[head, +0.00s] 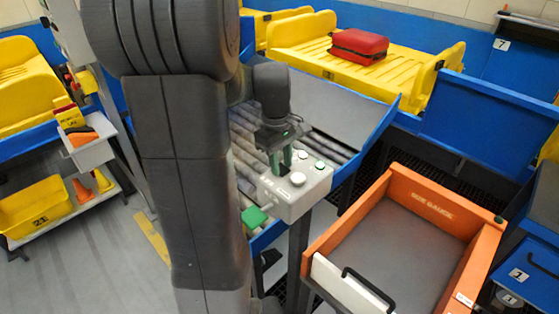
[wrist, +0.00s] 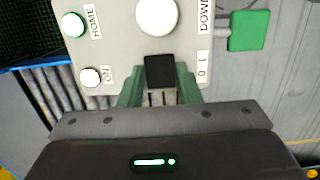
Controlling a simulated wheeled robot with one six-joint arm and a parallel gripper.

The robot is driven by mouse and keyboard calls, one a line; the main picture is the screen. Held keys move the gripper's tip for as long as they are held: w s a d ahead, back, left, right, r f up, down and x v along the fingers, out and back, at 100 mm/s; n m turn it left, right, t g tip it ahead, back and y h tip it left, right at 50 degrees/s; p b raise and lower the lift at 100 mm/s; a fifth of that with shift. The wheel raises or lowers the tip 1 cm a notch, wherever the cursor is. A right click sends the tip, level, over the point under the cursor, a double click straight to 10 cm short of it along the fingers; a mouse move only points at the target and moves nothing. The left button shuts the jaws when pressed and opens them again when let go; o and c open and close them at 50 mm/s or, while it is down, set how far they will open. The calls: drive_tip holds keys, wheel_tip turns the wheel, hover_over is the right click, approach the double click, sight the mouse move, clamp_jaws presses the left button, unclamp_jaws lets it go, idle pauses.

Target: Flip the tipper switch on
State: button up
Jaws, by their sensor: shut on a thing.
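A light grey control box (head: 300,194) stands on a post in the middle of the head view. Its panel (wrist: 115,50) fills the top of the wrist view, with white buttons marked HOME and ON, a large white button (wrist: 157,15) and the word DOWN. The black tipper switch (wrist: 159,69) sits at the panel's near edge, left of a "0 1" label. My gripper (wrist: 159,84) has its green fingers on either side of the switch, shut on it. In the head view my gripper (head: 281,162) reaches down onto the box. Which way the switch is set cannot be told.
A green pad (wrist: 249,31) is beside the box. An orange bin (head: 400,205) stands right of it, with rollers (head: 245,150) behind and left. A red suitcase (head: 358,44) lies on a yellow tray (head: 290,33) at the back.

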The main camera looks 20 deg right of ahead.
drive_tip(key=shift+s, duration=0.1)
drive_tip(key=o, duration=1)
drive_tip(key=shift+r, duration=0.1)
drive_tip(key=r, duration=1.3)
drive_tip(key=shift+w+a+r, duration=0.15)
drive_tip(key=shift+w+r, duration=0.15)
drive_tip(key=shift+w, duration=0.1)
drive_tip(key=shift+f, duration=0.1)
drive_tip(key=f, duration=0.9)
drive_tip(key=s+f, duration=0.1)
drive_tip(key=f, duration=0.4)
drive_tip(key=shift+w+r, duration=0.2)
drive_tip(key=shift+w+g, duration=0.15)
drive_tip(key=shift+g, duration=0.25)
